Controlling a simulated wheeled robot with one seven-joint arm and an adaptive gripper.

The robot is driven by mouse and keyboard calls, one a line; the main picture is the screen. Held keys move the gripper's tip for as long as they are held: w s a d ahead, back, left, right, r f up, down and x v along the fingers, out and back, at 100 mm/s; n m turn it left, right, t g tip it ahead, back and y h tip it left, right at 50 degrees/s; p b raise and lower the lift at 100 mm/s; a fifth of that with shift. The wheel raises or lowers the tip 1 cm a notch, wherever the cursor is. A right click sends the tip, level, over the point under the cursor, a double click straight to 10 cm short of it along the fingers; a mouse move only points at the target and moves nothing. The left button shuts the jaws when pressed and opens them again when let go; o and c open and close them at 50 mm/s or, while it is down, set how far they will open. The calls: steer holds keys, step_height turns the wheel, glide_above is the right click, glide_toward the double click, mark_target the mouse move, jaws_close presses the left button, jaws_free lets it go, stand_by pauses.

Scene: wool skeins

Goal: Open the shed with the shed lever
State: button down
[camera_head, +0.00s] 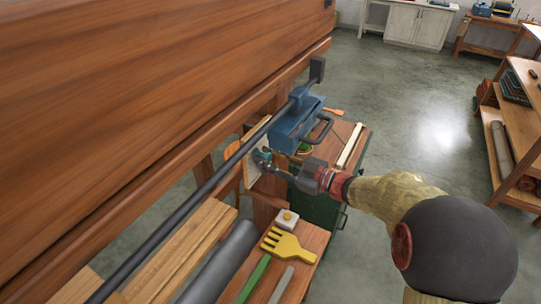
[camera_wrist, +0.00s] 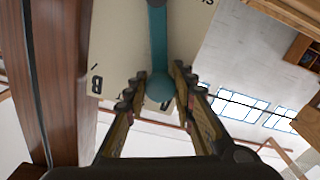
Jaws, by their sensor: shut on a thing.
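The shed lever is a teal bar with a round knob (camera_wrist: 159,88) at its end, seen in the wrist view in front of a cream plate (camera_wrist: 117,45) with dark markings. The bar runs up the picture from the knob. My gripper (camera_wrist: 157,82) has its two fingers on either side of the knob and is shut on it. In the head view my gripper (camera_head: 268,163) reaches left to the teal lever (camera_head: 261,154), below the blue box; the fingers partly hide the lever. The plate (camera_head: 250,172) shows there only as a pale edge.
A blue box with a handle (camera_head: 296,122) sits on a dark rail (camera_head: 200,192) just above my gripper. A large wooden beam (camera_head: 150,80) fills the upper left. A bench (camera_head: 308,238) below holds a yellow comb (camera_head: 285,247). Open floor (camera_head: 440,110) lies to the right.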

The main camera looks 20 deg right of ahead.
steer(key=shift+s+a+f+n+b, duration=0.4)
steer(key=shift+s+a+n, duration=0.2)
steer(key=shift+n, duration=0.4)
steer(key=c, duration=1.5)
jaws_free()
steer(key=shift+c, duration=0.2)
steer(key=shift+o, duration=0.3)
steer(key=shift+d, duration=0.1)
steer(key=v, duration=1.2)
